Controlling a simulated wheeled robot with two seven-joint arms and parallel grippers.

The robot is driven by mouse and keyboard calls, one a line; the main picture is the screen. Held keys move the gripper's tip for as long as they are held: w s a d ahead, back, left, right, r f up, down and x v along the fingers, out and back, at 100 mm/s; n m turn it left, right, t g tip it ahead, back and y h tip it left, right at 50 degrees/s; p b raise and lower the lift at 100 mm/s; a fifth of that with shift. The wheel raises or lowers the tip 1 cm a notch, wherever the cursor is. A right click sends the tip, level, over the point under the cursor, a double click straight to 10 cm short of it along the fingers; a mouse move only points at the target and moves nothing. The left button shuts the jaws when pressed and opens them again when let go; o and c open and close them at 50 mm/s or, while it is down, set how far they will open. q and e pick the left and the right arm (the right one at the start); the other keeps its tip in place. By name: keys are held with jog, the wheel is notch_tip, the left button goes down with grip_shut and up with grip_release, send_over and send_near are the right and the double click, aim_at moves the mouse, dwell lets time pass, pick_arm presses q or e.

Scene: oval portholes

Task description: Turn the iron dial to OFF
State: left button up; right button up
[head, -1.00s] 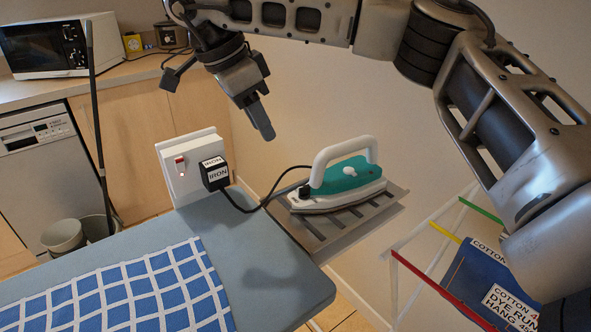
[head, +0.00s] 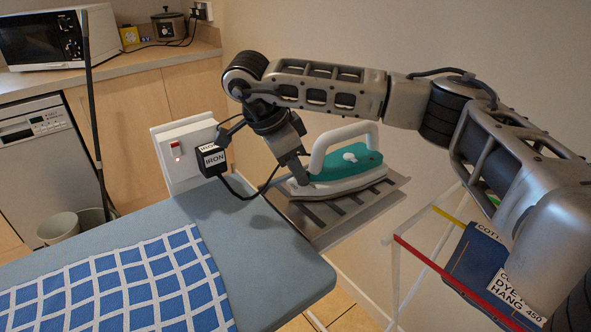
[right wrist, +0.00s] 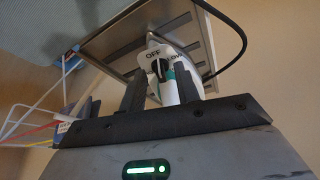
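The iron (head: 345,165), with a teal and white body and a white handle, rests on a grey slatted stand (head: 345,215) at the end of the ironing board. In the right wrist view its black dial (right wrist: 160,70) shows, with the labels OFF (right wrist: 153,56) and LOW beside it; where its pointer aims is too small to tell. My right gripper (head: 300,174) is down at the heel of the iron. In the right wrist view its fingers (right wrist: 160,82) are open, one on each side of the dial. Contact cannot be told. In the head view the gripper hides the dial. My left gripper is not in view.
The ironing board (head: 270,270) carries a blue checked cloth (head: 120,290). A white wall socket (head: 180,155) holds a black plug labelled IRON (head: 212,160), its cord running to the iron.

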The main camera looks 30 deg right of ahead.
jog(key=shift+d+f, duration=0.1)
jog(key=shift+f, duration=0.25)
grip_shut()
jog(key=shift+s+n+t, duration=0.2)
jog(key=shift+n+t, duration=0.2)
jog(key=shift+n, duration=0.8)
grip_release()
